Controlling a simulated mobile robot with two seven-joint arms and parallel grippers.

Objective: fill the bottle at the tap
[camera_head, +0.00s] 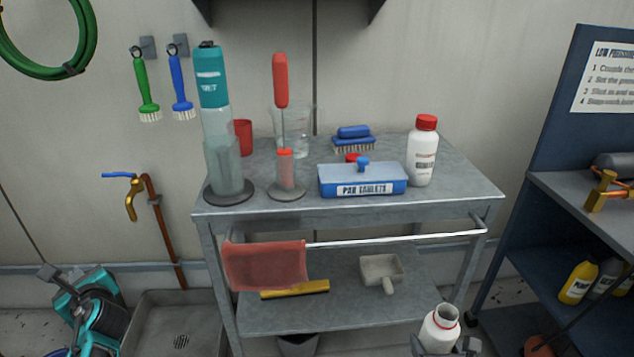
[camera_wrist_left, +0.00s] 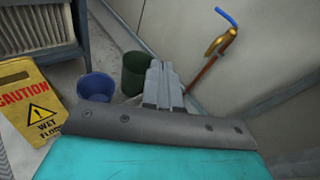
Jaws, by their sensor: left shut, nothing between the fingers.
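The brass tap (camera_head: 132,205) with a blue lever (camera_head: 118,175) is on a copper pipe at the left wall, above a grey floor basin. It also shows at the right in the left wrist view (camera_wrist_left: 222,42). My left gripper (camera_head: 48,272) is shut and empty, low and left of the tap, apart from it. Its closed fingers show in the left wrist view (camera_wrist_left: 158,72). A white open-necked bottle (camera_head: 439,333) with a red ring stands upright at the bottom edge. My right gripper (camera_head: 445,348) has its fingers on both sides of it; its lower part is cut off.
A grey cart (camera_head: 350,213) with cylinders, a tablets box and a red-capped white bottle (camera_head: 423,155) stands between the tap and the held bottle. The basin (camera_head: 150,312) is below the tap. A caution sign (camera_wrist_left: 27,100) and buckets (camera_wrist_left: 96,87) stand farther left.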

